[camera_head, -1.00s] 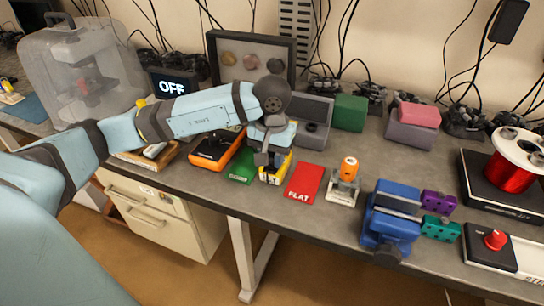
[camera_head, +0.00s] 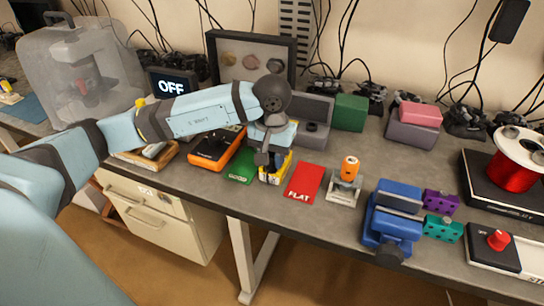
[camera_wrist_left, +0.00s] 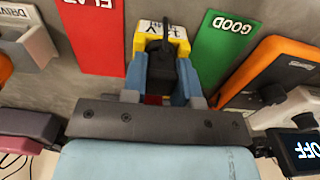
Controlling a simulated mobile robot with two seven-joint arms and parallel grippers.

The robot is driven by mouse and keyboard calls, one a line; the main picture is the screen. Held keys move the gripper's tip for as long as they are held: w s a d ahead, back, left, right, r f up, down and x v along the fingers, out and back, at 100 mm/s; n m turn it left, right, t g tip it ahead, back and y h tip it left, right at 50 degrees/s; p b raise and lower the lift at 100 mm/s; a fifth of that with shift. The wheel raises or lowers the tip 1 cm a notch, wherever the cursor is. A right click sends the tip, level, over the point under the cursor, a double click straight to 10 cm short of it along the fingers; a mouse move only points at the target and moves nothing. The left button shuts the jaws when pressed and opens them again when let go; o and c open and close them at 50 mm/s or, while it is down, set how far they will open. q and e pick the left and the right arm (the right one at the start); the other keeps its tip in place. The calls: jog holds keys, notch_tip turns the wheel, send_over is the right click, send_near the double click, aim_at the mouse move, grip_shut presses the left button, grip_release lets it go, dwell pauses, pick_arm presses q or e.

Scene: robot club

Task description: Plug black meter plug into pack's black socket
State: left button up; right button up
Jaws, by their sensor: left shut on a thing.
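The pack (camera_head: 288,165) is a yellow box with a white label, standing between the green GOOD card and the red FLAT card. It also shows in the left wrist view (camera_wrist_left: 147,46). My left gripper (camera_head: 268,158) is directly over the pack, pointing down. In the left wrist view its blue fingers (camera_wrist_left: 161,76) are shut on a black plug (camera_wrist_left: 162,68), which overlaps the pack's top. The pack's black socket is hidden behind the plug and fingers, so I cannot tell whether the plug is seated. My right gripper is not in view.
The green GOOD card (camera_head: 241,167) and red FLAT card (camera_head: 304,182) lie on either side. The orange meter (camera_head: 217,148) is to the left. An orange-topped holder (camera_head: 348,170) and a blue vise (camera_head: 391,215) stand right. A grey block stands behind the gripper.

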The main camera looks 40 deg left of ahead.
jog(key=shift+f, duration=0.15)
pick_arm(q)
jog(key=shift+f+b, duration=0.25)
jog(key=shift+b, duration=0.3)
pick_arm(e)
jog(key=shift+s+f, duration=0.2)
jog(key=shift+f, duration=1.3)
pick_arm(q)
jog(key=o, duration=0.9)
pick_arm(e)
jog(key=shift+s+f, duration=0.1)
pick_arm(q)
jog(key=shift+o, duration=0.2)
jog(key=shift+w+r, duration=0.1)
jog(key=shift+r, duration=0.45)
notch_tip(320, 180, up, 13)
jog(key=p, duration=0.1)
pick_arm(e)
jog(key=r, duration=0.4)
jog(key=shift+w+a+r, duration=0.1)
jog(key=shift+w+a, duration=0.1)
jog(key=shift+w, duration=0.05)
